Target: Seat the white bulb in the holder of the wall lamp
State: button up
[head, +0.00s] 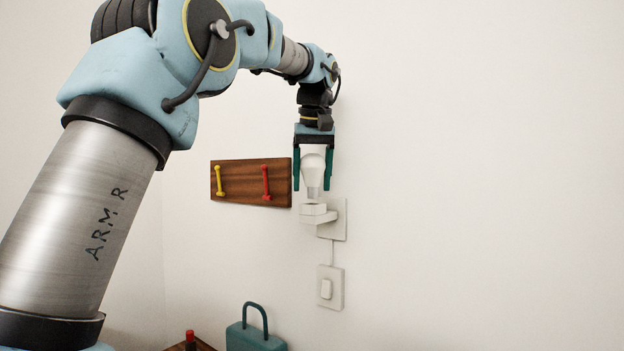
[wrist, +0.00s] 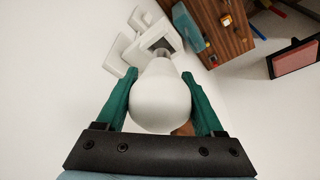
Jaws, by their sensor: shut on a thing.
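The white bulb (head: 313,168) hangs upright, metal base down, in my gripper (head: 312,184). My gripper points down and is shut on the bulb, one green finger on each side. The wall lamp's white holder (head: 318,213) sticks out from a square wall plate just below the bulb. In the head view the bulb's base is at the holder's top; I cannot tell if it is touching or inside. In the wrist view the bulb (wrist: 160,98) fills the space between the fingers, and its base is near the square opening of the holder (wrist: 158,38).
A wooden board (head: 241,182) with a yellow and a red peg is on the wall just left of the gripper. A wall switch (head: 330,287) is below the lamp. A teal padlock-shaped box (head: 256,335) stands lower down. The wall to the right is clear.

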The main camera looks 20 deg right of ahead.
aim_at(314, 155)
jog(key=shift+f+b, duration=1)
jog(key=shift+f, duration=0.7)
jog(key=o, duration=1.4)
jog(key=v, duration=1.1)
jog(key=shift+s, duration=0.1)
